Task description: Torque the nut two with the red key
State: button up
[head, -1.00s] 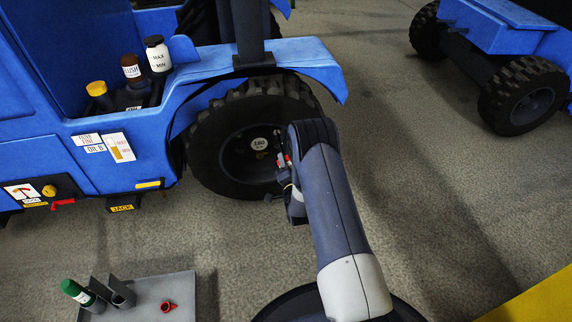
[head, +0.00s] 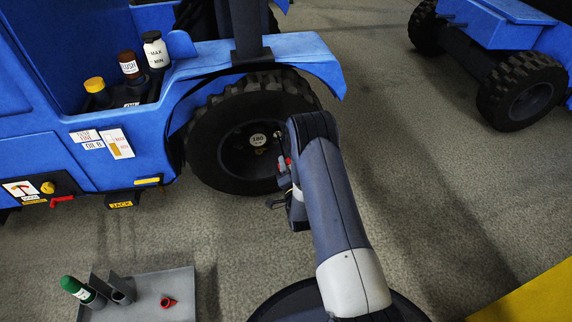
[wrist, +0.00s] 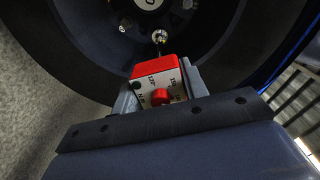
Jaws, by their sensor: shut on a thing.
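The red key (wrist: 158,72) is a red and white block with a red knob on its face and a thin shaft ahead of it. My gripper (wrist: 163,92) is shut on it, a grey jaw on each side. The shaft points to the black wheel (head: 205,155) of the blue vehicle; its tip overlaps a bright metal piece (wrist: 160,37) by the hub. I cannot tell whether they touch. Other nuts (wrist: 125,23) show on the hub; their numbers are not readable. In the head view, my gripper (head: 284,183) is in front of the wheel and my arm hides part of it.
The blue fender (head: 300,52) overhangs the wheel. A grey tray (head: 182,288) with a green-capped bottle (head: 75,288) and a small red part (head: 168,301) is on the floor at lower left. A second vehicle's wheel (head: 520,95) is far right. Open floor lies between.

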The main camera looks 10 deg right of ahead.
jog(key=shift+s, duration=0.45)
jog(key=s, duration=0.3)
dwell(0.5)
jog(key=shift+r, duration=0.1)
